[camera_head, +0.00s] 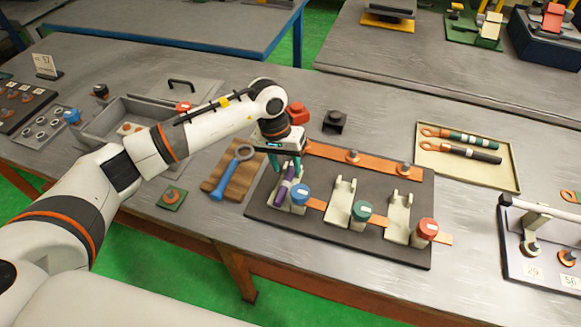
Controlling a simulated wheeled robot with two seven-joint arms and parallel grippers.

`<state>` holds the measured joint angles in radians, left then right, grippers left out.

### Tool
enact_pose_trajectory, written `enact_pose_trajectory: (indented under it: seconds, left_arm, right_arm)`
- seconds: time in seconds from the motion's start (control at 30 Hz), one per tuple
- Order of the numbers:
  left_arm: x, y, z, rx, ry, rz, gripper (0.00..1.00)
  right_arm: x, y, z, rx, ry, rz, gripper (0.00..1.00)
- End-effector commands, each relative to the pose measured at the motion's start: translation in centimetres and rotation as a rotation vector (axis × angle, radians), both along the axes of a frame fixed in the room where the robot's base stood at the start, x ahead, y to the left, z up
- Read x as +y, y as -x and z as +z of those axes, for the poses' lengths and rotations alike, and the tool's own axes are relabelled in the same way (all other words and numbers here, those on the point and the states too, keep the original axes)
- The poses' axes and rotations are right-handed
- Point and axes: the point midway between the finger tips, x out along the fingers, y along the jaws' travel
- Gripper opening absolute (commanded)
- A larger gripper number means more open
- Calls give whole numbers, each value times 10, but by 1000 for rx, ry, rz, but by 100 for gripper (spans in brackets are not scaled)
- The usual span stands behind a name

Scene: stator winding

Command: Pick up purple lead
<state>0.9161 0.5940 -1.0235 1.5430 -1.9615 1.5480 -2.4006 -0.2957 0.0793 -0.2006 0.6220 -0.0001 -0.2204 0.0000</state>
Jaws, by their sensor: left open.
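The purple lead (286,190) rests, tilted, in the leftmost cream holder (300,204) of the dark fixture board (390,254). My left gripper (287,172) points down over the upper end of the lead, with its teal fingers around or just beside that end. It is open; whether the fingers touch the lead is too small to tell. The other two cream holders, the middle one (341,203) and the right one (397,219), are empty. My right gripper is not in view.
Blue (301,193), green (363,210) and red (428,229) capped posts stand beside the holders. A tan tray (508,180) with green and black leads lies at right. Bare table separates tray and fixture.

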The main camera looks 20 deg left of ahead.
Motion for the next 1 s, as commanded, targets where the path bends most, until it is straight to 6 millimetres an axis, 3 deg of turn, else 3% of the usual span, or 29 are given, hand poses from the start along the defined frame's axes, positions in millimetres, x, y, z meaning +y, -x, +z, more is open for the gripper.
enact_pose_trajectory:
  seconds: [0.2,0.4,0.43,0.7,1.0]
  left_arm:
    - [-5,0,-21,0,1,0,44]
    - [-5,0,-22,-2,1,0,44]
    - [-5,0,-22,-2,1,0,42]
    - [-5,0,-22,-2,1,0,0]
    - [-5,-1,-18,-4,2,1,0]
  right_arm:
    - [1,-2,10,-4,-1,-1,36]
    - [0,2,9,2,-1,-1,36]
    - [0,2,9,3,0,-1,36]
    - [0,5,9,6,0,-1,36]
    - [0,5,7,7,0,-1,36]
